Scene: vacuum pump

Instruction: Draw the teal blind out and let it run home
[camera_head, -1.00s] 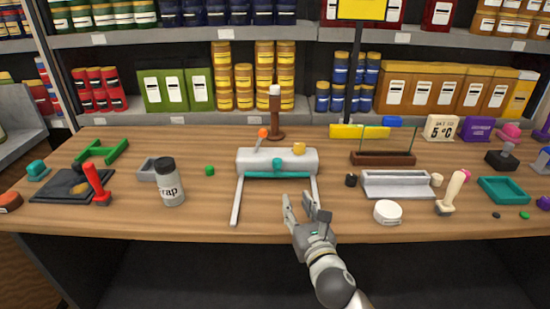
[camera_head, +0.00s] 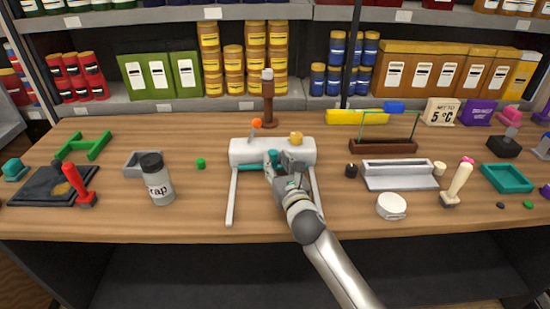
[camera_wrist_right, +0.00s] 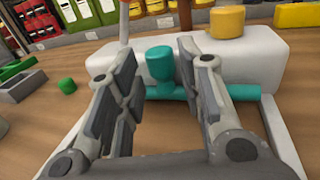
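The blind unit is a white housing (camera_head: 240,150) with two pale rails running forward over the table. A teal bar (camera_head: 248,168) lies along its front edge; in the right wrist view the teal bar (camera_wrist_right: 240,92) has a teal knob (camera_wrist_right: 160,64) at its middle. My right gripper (camera_head: 281,160) is at the front of the housing, over the bar's right part. In the wrist view the right gripper (camera_wrist_right: 155,85) has its fingers apart, with the knob between them and a gap to the fingers. Whether any finger touches the bar cannot be told. My left gripper is out of view.
An orange-tipped lever (camera_head: 255,125) and a yellow knob (camera_head: 296,138) are on the housing. A grey-lidded jar (camera_head: 158,180) stands to the left, a white round tub (camera_head: 391,206) and a grey tray (camera_head: 400,182) to the right.

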